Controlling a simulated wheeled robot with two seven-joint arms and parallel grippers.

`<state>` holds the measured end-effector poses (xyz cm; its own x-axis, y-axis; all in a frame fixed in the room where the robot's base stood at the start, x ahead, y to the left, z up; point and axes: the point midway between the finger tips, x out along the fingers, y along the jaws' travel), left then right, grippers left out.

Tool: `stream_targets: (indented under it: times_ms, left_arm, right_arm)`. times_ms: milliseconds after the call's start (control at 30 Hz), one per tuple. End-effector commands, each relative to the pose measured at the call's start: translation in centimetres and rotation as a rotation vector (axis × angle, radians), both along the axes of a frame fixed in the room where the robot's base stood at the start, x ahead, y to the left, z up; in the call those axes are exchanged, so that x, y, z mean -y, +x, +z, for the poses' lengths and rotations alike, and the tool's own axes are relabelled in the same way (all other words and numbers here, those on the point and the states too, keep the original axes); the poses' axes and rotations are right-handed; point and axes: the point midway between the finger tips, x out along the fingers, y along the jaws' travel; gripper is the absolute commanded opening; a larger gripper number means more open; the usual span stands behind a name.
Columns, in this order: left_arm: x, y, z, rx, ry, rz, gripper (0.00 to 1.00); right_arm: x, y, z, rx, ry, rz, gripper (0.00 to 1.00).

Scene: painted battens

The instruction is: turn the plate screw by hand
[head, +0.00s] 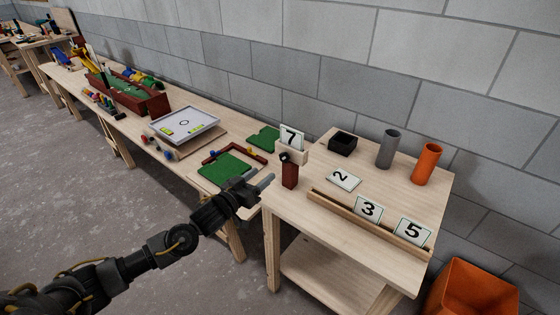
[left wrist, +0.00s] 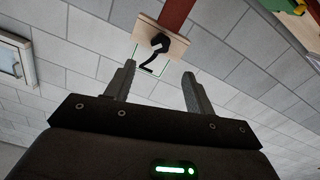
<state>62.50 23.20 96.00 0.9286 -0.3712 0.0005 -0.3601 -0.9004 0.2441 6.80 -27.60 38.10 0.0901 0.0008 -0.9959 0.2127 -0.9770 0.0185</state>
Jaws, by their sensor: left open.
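A white plate marked 7 (head: 291,136) stands in a small wooden holder (head: 295,156) on the near table's left end. A dark red upright post (head: 290,177) stands just in front of it, with a black knob (head: 284,157) near its top, likely the plate screw. My left gripper (head: 267,180) is open and empty, left of the post and apart from it. In the left wrist view, the fingers (left wrist: 157,80) spread below the holder (left wrist: 174,44) and the red post (left wrist: 178,14), which appear upside down. The black knob (left wrist: 160,42) shows there between the fingertips' directions, beyond them.
Plates marked 2 (head: 343,180), 3 (head: 368,209) and 5 (head: 412,231) are on the table, two in a wooden rail. A black box (head: 343,144), grey cylinder (head: 388,149) and orange cylinder (head: 428,164) stand behind. A green board (head: 226,168) lies left.

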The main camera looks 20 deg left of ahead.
Motion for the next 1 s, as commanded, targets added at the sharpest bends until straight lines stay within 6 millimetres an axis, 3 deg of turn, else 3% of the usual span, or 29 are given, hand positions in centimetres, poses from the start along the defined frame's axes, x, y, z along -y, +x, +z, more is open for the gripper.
stream_targets:
  times_ms: [500,967,1000]
  left_arm:
    - [3.1,8.1,0.2,0.001,0.001,0.003,0.54]
    - [3.6,9.3,0.0,0.000,0.001,0.002,0.54]
    - [3.6,9.3,0.0,0.000,0.001,0.002,0.50]
  right_arm:
    - [-0.3,0.0,1.7,0.001,0.004,-0.001,0.36]
    - [-0.3,0.1,1.8,0.002,0.005,0.000,0.36]
    - [-0.3,0.1,1.8,0.002,0.005,0.000,0.36]
